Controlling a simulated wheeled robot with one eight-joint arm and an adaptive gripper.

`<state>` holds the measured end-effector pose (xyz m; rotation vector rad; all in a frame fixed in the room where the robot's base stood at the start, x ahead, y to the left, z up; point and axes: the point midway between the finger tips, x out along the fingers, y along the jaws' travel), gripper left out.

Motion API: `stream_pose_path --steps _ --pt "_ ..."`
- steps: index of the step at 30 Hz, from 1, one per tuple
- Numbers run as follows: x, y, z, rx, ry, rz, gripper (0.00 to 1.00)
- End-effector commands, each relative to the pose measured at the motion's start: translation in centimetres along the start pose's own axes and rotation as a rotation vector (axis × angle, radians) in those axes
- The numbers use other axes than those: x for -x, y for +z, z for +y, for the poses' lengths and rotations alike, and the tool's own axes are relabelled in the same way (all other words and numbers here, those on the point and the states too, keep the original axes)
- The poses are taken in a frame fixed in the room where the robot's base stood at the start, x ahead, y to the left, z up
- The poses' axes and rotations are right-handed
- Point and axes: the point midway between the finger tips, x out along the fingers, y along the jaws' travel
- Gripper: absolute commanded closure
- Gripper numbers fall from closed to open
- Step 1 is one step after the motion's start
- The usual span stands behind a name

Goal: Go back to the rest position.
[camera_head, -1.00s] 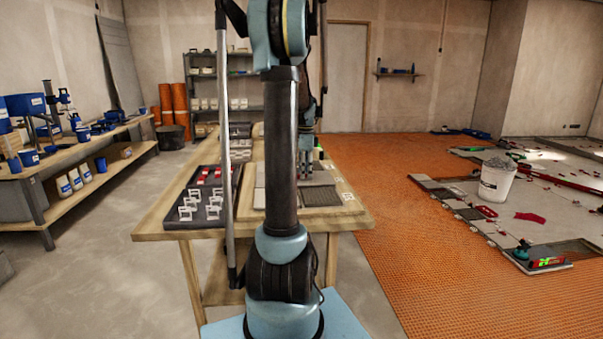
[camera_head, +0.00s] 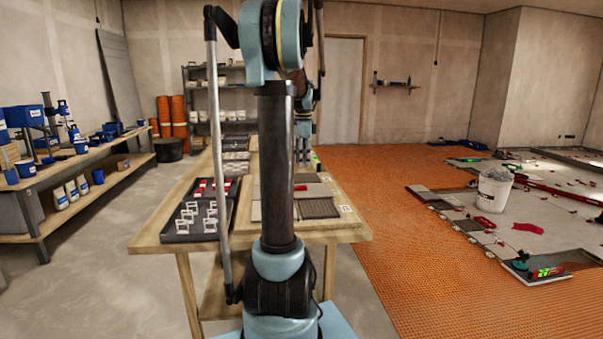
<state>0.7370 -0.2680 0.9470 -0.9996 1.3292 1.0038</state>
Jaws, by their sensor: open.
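My arm stands upright in the middle of the head view, with its elbow at the top. My gripper (camera_head: 303,157) is at the far end of the arm, over the right side of the workbench (camera_head: 150,236). It is small and partly hidden behind my own upper arm. It is open, and I see nothing held in it. Its fingertips are too small to make out clearly.
The bench carries a dark tray (camera_head: 172,236) of white clips and a board with grey tiles (camera_head: 318,207). A side bench (camera_head: 85,205) stands left. A white bucket (camera_head: 494,187) stands right on the tiled floor. Grey floor between the benches is clear.

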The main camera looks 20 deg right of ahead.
Motion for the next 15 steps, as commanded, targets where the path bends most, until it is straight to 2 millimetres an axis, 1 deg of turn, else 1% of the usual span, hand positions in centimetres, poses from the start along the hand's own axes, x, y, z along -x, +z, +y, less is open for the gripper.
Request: stream_pose_path --steps 1,6,12,15 --pt "0.7 0.0 0.0 0.000 0.000 0.000 0.59" --pt "1.9 0.0 -0.1 0.000 0.000 0.000 0.59" --pt "2.1 0.1 0.0 0.004 0.000 0.000 0.59" --pt "2.1 0.8 0.8 0.036 -0.003 0.001 0.59"
